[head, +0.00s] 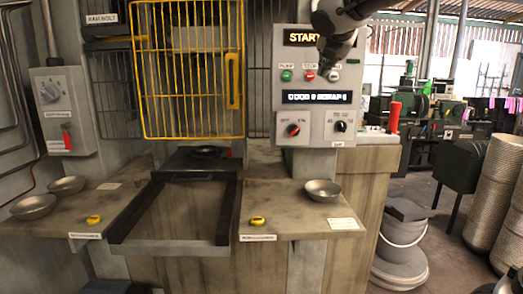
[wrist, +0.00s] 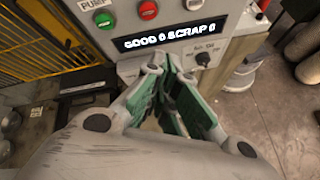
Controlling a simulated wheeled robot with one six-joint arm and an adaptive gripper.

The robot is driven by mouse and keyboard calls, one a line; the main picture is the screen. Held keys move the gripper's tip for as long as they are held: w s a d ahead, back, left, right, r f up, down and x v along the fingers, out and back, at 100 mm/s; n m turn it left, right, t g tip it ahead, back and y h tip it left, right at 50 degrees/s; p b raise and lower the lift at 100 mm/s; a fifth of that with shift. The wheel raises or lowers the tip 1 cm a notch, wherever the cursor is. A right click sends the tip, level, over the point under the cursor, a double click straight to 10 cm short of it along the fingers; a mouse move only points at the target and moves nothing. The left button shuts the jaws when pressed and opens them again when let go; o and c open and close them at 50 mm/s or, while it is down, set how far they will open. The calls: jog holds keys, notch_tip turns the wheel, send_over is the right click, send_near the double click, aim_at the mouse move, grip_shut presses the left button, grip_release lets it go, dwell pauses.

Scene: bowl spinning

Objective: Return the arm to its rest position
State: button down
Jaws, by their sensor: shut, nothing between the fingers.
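My gripper (head: 326,66) hangs in front of the upper right of the control panel (head: 310,158), close to its button row, in the head view. In the wrist view my gripper (wrist: 168,88) shows its green-padded fingers brought together with nothing between them. My arm comes in from the top edge of the head view. The panel's display (wrist: 168,36) reads "GOOD 0 SCRAP 0". Whether the fingers touch the panel cannot be told.
A metal bowl (head: 322,190) stands on the right counter; two more (head: 34,206) stand on the left one. A yellow cage guard (head: 188,70) is left of the panel.

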jog(key=s+d+f+m+g, duration=0.3)
jog(key=s+d+f+m, duration=0.1)
jog(key=s+f+m, duration=0.4)
jog(key=s+d+f+m+g, duration=0.25)
jog(key=s+f+m, duration=0.35)
jog(key=f+m, duration=0.3)
jog(key=s+d+f+m, duration=0.3)
jog(key=s+m, duration=0.1)
jog(key=s, duration=0.3)
jog(key=s+d+f+m+g, duration=0.1)
jog(key=s+d+f+m, duration=0.2)
jog(key=s, duration=0.4)
jog(key=s+d+f+m, duration=0.2)
jog(key=s+d+m, duration=0.1)
jog(key=s+m, duration=0.3)
jog(key=shift+s+d+f+g, duration=0.15)
jog(key=shift+s+f+g, duration=0.25)
jog(key=shift+s, duration=0.25)
dwell(0.3)
